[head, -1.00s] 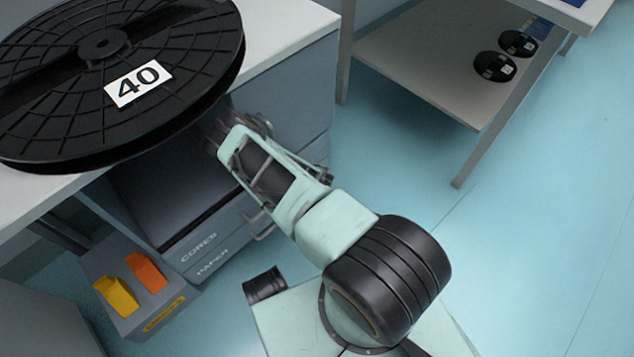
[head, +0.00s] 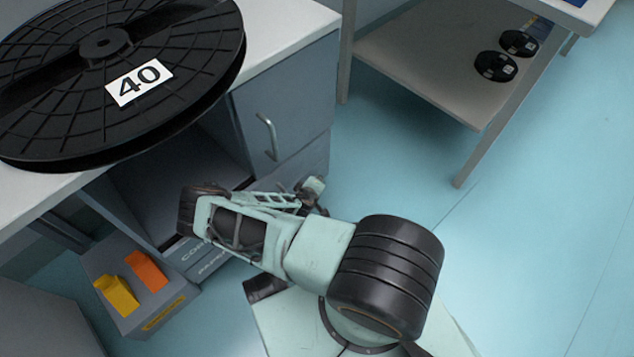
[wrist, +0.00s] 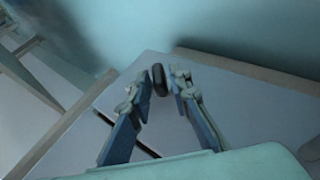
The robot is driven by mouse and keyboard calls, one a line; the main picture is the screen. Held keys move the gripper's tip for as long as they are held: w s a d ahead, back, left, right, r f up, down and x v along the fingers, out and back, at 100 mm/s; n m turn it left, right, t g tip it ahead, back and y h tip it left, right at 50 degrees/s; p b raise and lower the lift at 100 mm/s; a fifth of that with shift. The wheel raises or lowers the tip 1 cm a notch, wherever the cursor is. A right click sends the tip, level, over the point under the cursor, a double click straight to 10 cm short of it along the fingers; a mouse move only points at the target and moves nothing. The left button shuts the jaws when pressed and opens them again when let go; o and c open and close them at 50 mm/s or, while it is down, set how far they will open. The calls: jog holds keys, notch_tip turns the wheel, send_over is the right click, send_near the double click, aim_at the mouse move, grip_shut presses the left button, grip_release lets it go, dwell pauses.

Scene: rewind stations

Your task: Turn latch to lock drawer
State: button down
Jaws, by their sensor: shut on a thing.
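In the wrist view, my gripper (wrist: 157,88) has its two blue-grey fingers on either side of a small dark upright piece, which looks like the latch (wrist: 158,74). The fingers are shut on it at their tips. The latch stands out from a pale grey cabinet front (wrist: 220,86). Its turned angle is hard to read. In the head view, the drawers (head: 205,258) marked CORES and PAPER are partly covered by my arm. The fingers and latch cannot be made out there.
A large black reel (head: 60,100) marked 40 lies on the cabinet top. A grey door with a handle (head: 267,137) is below it. A shelf (head: 420,70) carries two small black reels. Blue floor is free at right.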

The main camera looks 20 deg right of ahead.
dwell(0.3)
jog(key=c, duration=2)
grip_release()
jog(key=shift+r, duration=0.1)
notch_tip(320, 180, up, 10)
jog(key=shift+f, duration=0.1)
